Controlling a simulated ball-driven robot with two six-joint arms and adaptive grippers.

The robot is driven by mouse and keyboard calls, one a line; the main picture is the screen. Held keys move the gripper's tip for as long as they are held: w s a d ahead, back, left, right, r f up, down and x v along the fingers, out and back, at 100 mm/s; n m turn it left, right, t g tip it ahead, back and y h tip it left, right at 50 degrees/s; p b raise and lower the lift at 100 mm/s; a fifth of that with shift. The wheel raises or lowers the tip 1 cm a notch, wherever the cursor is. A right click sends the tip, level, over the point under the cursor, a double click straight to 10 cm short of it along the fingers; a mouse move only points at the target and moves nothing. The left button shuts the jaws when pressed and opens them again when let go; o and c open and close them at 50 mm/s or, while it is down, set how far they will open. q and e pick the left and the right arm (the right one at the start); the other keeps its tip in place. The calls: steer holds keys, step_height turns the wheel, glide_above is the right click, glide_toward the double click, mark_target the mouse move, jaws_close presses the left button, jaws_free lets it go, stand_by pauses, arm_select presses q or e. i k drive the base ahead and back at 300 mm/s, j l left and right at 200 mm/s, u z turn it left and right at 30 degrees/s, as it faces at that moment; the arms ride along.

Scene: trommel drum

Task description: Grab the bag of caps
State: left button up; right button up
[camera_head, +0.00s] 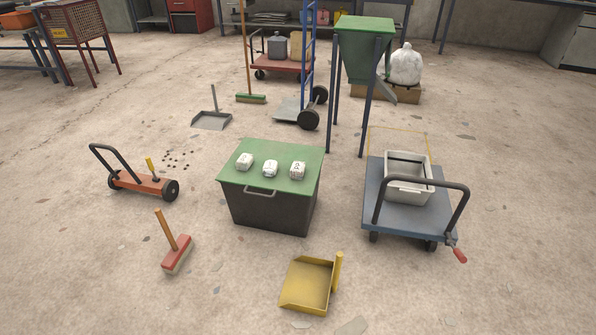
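A large white bag (404,66) stands at the back right on a brown pallet or box (402,95), partly behind the green hopper. I cannot tell which of these holds caps. Neither of my grippers is in view.
A blue cart (408,217) with a grey tub (407,180) stands right of the bin. A yellow dustpan (307,284), red brush (177,254) and orange wheeled sweeper (140,185) lie on the floor around it. A green hopper (362,55) stands behind. Floor between them is open.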

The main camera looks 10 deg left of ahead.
mark_target(297, 169)
steer(key=i, duration=0.5)
steer(key=i+l+u, duration=0.1)
steer(key=i+u, duration=0.15)
steer(key=i, duration=0.2)
steer(key=i+l+u, duration=0.25)
steer(key=i, duration=0.2)
steer(key=u, duration=1.1)
